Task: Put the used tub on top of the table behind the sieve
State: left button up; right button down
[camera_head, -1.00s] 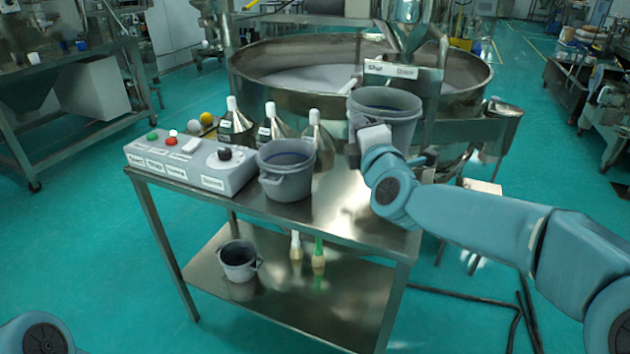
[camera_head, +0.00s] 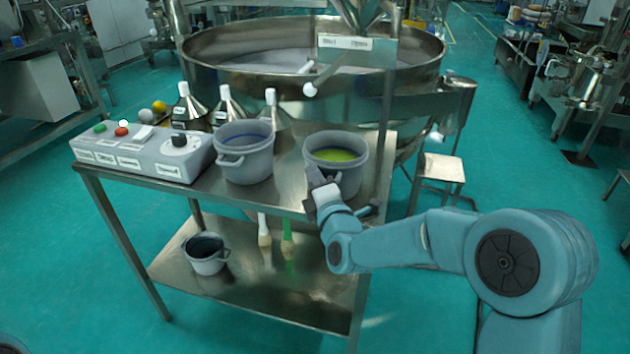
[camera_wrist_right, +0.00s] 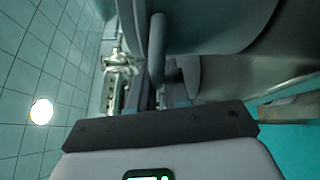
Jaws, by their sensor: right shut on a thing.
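A grey tub (camera_head: 354,178) with yellow-green stuff inside is at the right end of the steel table top (camera_head: 288,199). My right gripper (camera_head: 320,188) is shut on this tub at its near left side. The tub is upright, on or just above the surface; I cannot tell if it touches. In the right wrist view the tub wall (camera_wrist_right: 215,25) and its handle (camera_wrist_right: 157,50) fill the top. The sieve (camera_head: 420,65) is the large round steel vessel beyond the table. My left gripper is out of view.
Another grey tub (camera_head: 246,164) stands just left of the held one, beside a control box (camera_head: 140,152) with buttons. Several steel funnel-shaped vessels (camera_head: 230,105) stand behind it. The lower shelf (camera_head: 240,295) holds a small tub (camera_head: 205,258) and two brushes (camera_head: 287,243).

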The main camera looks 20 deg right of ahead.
jog(key=shift+s+r, duration=0.1)
jog(key=shift+r, duration=0.05)
jog(key=c, duration=1.1)
grip_release()
jog(key=shift+f, duration=0.2)
jog(key=shift+r, duration=0.1)
